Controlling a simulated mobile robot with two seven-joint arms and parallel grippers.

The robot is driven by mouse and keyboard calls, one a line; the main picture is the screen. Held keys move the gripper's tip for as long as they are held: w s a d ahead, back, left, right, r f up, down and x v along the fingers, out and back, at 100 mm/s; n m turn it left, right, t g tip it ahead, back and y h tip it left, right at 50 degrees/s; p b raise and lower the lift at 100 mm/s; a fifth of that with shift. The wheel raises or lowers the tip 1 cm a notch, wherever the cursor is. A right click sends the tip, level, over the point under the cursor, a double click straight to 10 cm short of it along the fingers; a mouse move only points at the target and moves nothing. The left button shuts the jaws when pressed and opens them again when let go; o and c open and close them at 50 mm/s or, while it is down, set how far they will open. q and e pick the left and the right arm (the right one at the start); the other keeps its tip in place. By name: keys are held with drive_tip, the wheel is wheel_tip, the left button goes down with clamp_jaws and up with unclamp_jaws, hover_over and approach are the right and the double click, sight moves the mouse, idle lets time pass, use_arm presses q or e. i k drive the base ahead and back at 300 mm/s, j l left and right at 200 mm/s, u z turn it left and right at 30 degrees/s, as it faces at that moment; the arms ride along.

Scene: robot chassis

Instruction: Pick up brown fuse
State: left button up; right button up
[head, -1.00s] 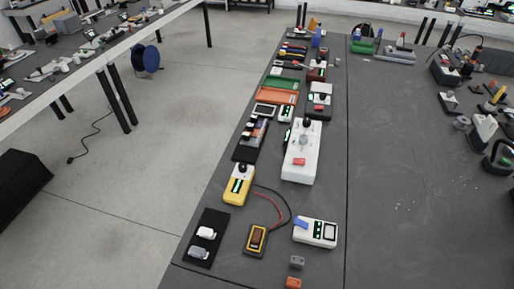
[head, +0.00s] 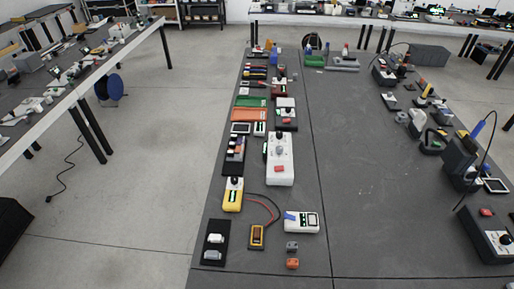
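I cannot single out the brown fuse with certainty in the head view. A dark tray (head: 228,171) left of the white control box holds several small pieces in white, orange-brown and dark colours, too small to tell apart. Nearer, a yellow-and-black unit (head: 257,237) has a brown piece in its middle. An orange block (head: 292,264) and a grey block (head: 292,246) lie to its right. Neither of my grippers is in view.
A white control box (head: 280,160), a yellow meter (head: 232,194) with red and black leads, a white meter (head: 302,222) and a black plate (head: 209,257) with two pale pieces stand nearby. Green (head: 251,101) and orange trays (head: 249,115) are farther back. The grey tabletop (head: 350,170) is clear mid-right.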

sight(256, 233)
drive_tip(key=k+j+z, duration=0.1)
drive_tip(key=k, duration=0.3)
drive_tip(key=i+j+z, duration=0.7)
drive_tip(key=i, duration=0.15)
drive_tip(key=i+j+z, duration=0.45)
drive_tip(key=j, duration=0.3)
drive_tip(key=i, duration=0.1)
